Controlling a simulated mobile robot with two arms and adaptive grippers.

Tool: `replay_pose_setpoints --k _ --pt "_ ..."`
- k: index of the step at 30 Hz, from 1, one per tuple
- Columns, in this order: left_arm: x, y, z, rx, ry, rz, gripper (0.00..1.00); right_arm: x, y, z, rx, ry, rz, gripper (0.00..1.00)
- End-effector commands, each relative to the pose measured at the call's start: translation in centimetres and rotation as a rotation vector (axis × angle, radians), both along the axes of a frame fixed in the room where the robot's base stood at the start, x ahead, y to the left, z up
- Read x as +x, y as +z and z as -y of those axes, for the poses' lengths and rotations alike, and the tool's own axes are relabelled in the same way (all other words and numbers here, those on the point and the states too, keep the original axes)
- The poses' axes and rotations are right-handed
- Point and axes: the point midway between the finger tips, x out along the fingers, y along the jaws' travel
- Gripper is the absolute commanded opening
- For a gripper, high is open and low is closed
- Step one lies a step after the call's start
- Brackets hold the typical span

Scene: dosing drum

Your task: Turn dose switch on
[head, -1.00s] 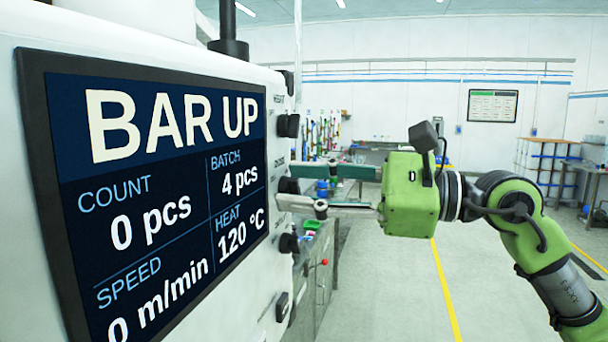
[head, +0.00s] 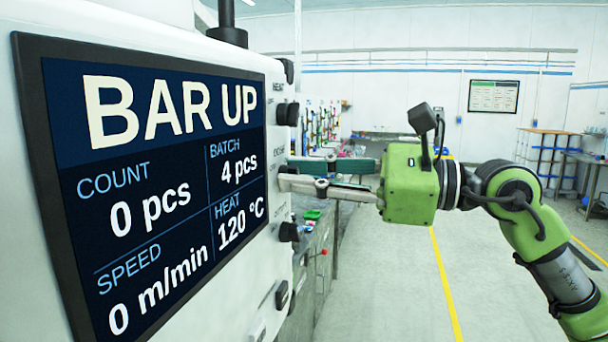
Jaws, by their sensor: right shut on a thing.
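The white machine panel (head: 277,210) stands at the left and carries a column of black knobs on its right-hand face. My right gripper (head: 287,174) is at the middle knob in this column, which I take to be the dose switch. Its two fingers are close together around the knob and hide most of it, so I cannot tell which way it is turned. My left gripper is not in view.
A display (head: 160,185) reads "BAR UP", count 0, batch 4, heat 120 °C, speed 0. An upper knob (head: 288,114) and a lower knob (head: 288,232) sit above and below my fingers. A black rocker-like switch (head: 281,295) is lower down.

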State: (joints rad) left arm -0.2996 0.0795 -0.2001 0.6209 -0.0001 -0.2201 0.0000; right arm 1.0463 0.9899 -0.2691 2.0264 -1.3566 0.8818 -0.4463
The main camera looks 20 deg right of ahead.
Motion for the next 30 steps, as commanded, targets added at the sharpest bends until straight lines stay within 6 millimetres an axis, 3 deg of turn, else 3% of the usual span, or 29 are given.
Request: replay_pose_setpoints --k 30 --pt "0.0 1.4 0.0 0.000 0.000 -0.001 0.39 0.3 0.1 0.3 0.465 -0.001 -0.688 0.00"
